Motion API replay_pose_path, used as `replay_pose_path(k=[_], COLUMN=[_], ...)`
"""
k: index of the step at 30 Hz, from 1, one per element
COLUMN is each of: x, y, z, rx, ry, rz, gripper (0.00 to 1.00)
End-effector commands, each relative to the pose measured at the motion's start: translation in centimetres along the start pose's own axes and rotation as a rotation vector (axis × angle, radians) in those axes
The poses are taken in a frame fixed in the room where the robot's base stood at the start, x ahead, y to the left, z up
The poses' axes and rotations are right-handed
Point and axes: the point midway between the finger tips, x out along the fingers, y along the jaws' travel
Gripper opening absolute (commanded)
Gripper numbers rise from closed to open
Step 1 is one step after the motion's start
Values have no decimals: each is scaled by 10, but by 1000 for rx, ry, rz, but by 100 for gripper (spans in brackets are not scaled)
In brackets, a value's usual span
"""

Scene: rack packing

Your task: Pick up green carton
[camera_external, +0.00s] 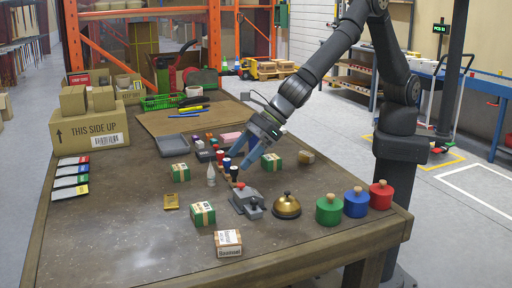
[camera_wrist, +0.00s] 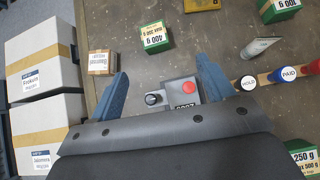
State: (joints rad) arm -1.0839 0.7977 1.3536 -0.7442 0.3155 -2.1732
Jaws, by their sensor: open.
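Three green cartons with white labels and tan tape stand on the table. In the external view one is at the front (camera_external: 203,214), one at the left (camera_external: 180,173) and one right of my gripper (camera_external: 272,162). In the wrist view, one marked 400 g (camera_wrist: 155,38) lies beyond the fingertips, one is at the top right (camera_wrist: 279,10) and one marked 250 g is at the lower right (camera_wrist: 303,158). My gripper (camera_external: 238,160) is open above the table, its blue fingers apart and empty; they also show in the wrist view (camera_wrist: 162,82).
A grey device with a red button (camera_external: 247,203) sits below my gripper, beside a brass bell (camera_external: 287,206). A small white-and-brown box (camera_external: 228,243) is at the front. The table's left front is clear.

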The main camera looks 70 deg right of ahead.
Motion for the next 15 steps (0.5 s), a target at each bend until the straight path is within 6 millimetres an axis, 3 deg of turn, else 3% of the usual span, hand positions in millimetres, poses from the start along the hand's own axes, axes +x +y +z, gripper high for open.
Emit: replay_pose_path(k=[3,15], x=[6,65], y=[16,17], z=[-3,-3], rx=[-49,-48], ry=[-6,-5], rz=[18,18], gripper=[75,75])
